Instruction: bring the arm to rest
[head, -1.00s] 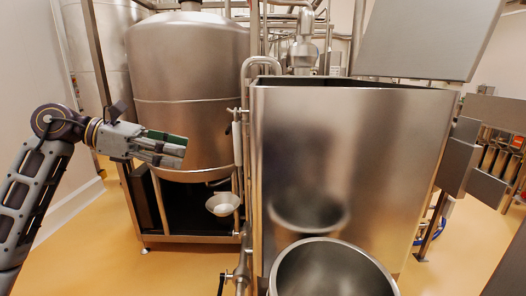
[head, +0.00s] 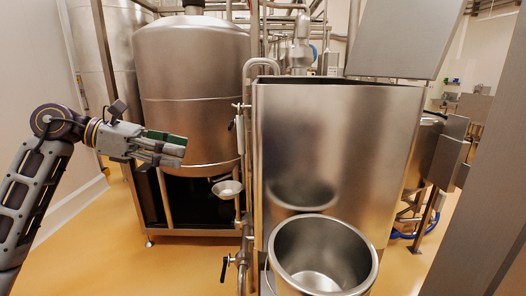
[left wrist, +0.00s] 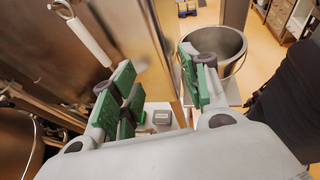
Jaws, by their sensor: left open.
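My left arm comes in from the left in the head view, and its gripper (head: 172,151) is held out in the air in front of the large steel tank (head: 192,85). In the left wrist view its green-padded fingers (left wrist: 160,95) stand apart with nothing between them. Through the gap a small grey box (left wrist: 162,117) on a white surface shows below. My right gripper is in neither view.
A tall steel hopper (head: 335,150) stands in the middle, with an open steel bucket (head: 322,254) in front of it. A small steel funnel (head: 227,189) hangs left of the hopper. Yellow floor (head: 185,270) is clear at the lower left.

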